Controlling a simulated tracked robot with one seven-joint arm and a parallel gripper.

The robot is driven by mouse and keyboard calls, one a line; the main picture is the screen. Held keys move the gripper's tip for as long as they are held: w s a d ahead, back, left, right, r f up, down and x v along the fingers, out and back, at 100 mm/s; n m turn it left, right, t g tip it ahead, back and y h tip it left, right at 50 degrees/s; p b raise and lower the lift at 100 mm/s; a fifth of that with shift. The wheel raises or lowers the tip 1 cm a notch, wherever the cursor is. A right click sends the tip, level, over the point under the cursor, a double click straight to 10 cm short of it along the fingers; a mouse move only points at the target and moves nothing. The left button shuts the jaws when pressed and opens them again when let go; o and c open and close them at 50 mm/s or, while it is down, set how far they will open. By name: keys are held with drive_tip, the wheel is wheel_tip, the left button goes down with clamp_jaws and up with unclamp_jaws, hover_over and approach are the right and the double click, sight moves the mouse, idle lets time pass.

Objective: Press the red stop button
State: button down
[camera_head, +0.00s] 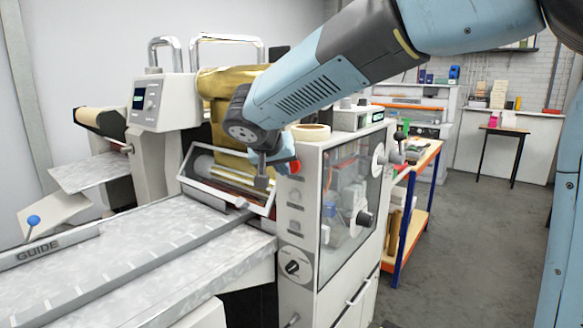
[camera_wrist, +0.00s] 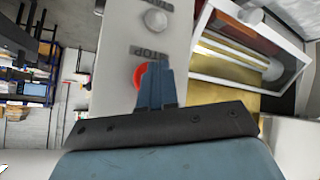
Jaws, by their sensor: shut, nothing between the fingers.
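The red stop button (camera_wrist: 137,76) is on the pale control panel (camera_wrist: 120,50) of the machine, beside the printed word STOP. In the wrist view my gripper (camera_wrist: 157,68) is shut and empty, its fingertips overlapping the button's right part. In the head view the red button (camera_head: 295,167) shows at the top of the panel's front face, just right of my gripper (camera_head: 263,181). I cannot tell whether the fingers touch the button.
A white button (camera_wrist: 155,20) sits beyond the stop button on the panel. A framed clear guard (camera_head: 230,180) is left of my gripper. A tape roll (camera_head: 311,132) lies on the cabinet top. A black rotary knob (camera_head: 292,267) is lower down. Floor at right is clear.

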drive_tip(key=shift+s+a, duration=0.15)
drive_tip(key=shift+s, duration=0.1)
drive_tip(key=s+a, duration=0.2)
drive_tip(key=s, duration=0.2)
drive_tip(key=shift+s+a, duration=0.1)
drive_tip(key=shift+a, duration=0.3)
idle(0.7)
drive_tip(key=s+d+f+g, duration=0.1)
drive_tip(key=s+d, duration=0.3)
drive_tip(key=d, duration=0.6)
drive_tip(key=s+d+g+y, duration=0.15)
drive_tip(key=s+d, duration=0.25)
drive_tip(key=d, duration=0.5)
drive_tip(key=s+d+f+g+h, duration=0.1)
drive_tip(key=s+d, duration=0.2)
drive_tip(key=d, duration=0.7)
drive_tip(key=s+d+f+y, duration=0.2)
drive_tip(key=s+d, duration=0.2)
drive_tip(key=s, duration=0.5)
drive_tip(key=shift+d+f+m, duration=0.3)
drive_tip(key=shift+d+m, duration=0.1)
